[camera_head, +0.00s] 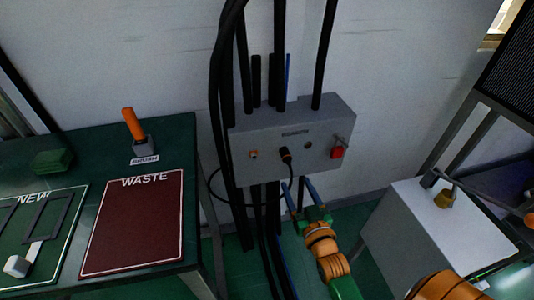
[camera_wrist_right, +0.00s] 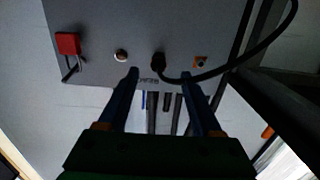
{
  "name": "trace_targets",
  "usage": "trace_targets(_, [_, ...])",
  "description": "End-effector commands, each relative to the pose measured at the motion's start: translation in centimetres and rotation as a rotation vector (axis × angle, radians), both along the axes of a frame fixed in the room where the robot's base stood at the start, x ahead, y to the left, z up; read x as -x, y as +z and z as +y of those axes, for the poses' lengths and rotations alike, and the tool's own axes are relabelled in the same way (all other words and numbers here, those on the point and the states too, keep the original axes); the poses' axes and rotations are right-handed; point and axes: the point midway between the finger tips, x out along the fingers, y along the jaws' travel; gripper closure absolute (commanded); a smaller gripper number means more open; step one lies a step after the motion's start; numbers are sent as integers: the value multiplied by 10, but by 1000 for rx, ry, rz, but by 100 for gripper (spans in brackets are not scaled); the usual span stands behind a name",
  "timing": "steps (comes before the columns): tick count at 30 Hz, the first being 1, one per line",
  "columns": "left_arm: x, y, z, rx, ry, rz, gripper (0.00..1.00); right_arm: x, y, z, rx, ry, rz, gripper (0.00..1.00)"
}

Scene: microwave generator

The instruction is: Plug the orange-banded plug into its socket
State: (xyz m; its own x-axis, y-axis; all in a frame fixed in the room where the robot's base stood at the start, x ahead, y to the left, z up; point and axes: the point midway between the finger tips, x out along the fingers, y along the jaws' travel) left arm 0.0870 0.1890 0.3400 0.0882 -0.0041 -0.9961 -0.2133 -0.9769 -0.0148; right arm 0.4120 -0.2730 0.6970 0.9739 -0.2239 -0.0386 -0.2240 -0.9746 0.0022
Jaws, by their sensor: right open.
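A grey control box (camera_head: 245,170) hangs on the wall with several fittings on its front. A black plug (camera_head: 286,153) with a black cable sits at the middle of the box front; I cannot make out an orange band. It also shows in the right wrist view (camera_wrist_right: 158,60). An orange-marked square socket (camera_head: 253,154) is left of it, and shows right of the plug in the wrist view (camera_wrist_right: 200,62). My right gripper (camera_head: 294,182) is open just below the plug. In the wrist view its fingertips (camera_wrist_right: 160,73) lie either side of the plug, apart from it. My left gripper is out of view.
A round fitting (camera_head: 308,146) and a red padlock-like part (camera_head: 337,154) are right of the plug. Thick black cables (camera_head: 227,100) run down beside the box. A green table (camera_head: 180,135) with a dark red WASTE mat (camera_head: 135,230) stands left; a white cabinet (camera_head: 425,235) stands right.

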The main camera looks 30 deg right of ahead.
Motion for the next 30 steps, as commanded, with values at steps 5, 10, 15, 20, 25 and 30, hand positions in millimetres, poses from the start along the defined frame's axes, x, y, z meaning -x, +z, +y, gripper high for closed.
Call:
trace_targets(5, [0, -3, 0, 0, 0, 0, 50, 0, 11, -4, 8, -11, -38, 34])
trace_targets(10, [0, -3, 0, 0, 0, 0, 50, 0, 12, -4, 8, -11, -37, 34])
trace_targets(15, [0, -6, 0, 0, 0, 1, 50, -4, 10, -5, 8, -10, -38, 34])
trace_targets(20, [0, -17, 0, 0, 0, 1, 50, -23, 8, -9, 9, -10, -40, 34])
trace_targets(25, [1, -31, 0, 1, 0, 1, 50, -48, 7, -15, 9, -10, -40, 34])
trace_targets(30, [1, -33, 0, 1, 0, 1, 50, -70, 10, -21, 8, -10, -37, 34])
